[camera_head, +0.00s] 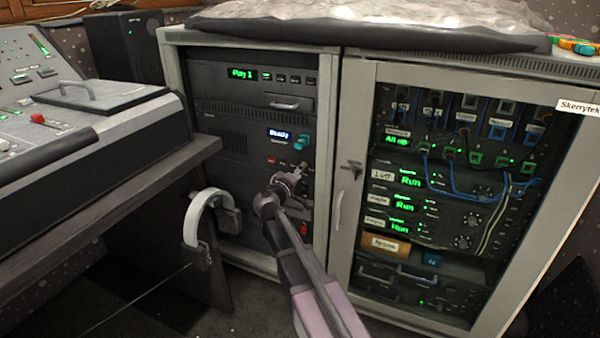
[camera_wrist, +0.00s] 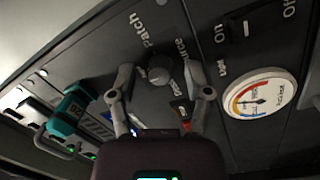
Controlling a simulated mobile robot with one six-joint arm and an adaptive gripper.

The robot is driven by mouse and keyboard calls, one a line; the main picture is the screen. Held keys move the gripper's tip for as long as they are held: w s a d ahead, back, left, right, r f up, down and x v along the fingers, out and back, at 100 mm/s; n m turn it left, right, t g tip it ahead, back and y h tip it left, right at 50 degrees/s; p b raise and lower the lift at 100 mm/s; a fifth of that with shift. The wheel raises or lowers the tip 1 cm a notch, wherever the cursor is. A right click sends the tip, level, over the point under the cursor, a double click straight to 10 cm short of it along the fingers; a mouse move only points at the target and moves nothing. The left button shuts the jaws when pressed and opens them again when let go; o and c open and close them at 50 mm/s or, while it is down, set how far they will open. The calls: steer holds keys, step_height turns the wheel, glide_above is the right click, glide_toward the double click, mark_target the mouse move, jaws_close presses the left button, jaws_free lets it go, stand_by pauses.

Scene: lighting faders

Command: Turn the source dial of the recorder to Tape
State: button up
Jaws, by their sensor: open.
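The source dial (camera_wrist: 160,72) is a dark round knob on the recorder's dark panel in the wrist view, below the word Patch and beside the word Source. Its pointer setting is too dim to read, and my fingers partly cover nearby lettering. My gripper (camera_wrist: 160,82) is open, one finger on each side of the dial; whether they touch it I cannot tell. In the head view the recorder (camera_head: 240,140) shows a lit Ready display, and my gripper (camera_head: 287,180) is in front of its lower part, hiding the dial there.
A teal part (camera_wrist: 70,115), an On/Off switch (camera_wrist: 248,28) and a round gauge (camera_wrist: 262,97) are near the dial. In the head view, the right rack's door (camera_head: 345,190) is beside my arm. Headphones (camera_head: 192,220) hang on the desk side at left.

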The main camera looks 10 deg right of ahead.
steer(key=s+a+m, duration=0.2)
steer(key=s+a, duration=0.7)
steer(key=s, duration=0.1)
steer(key=shift+s+m, duration=0.2)
steer(key=shift+m, duration=0.1)
stand_by(0.6)
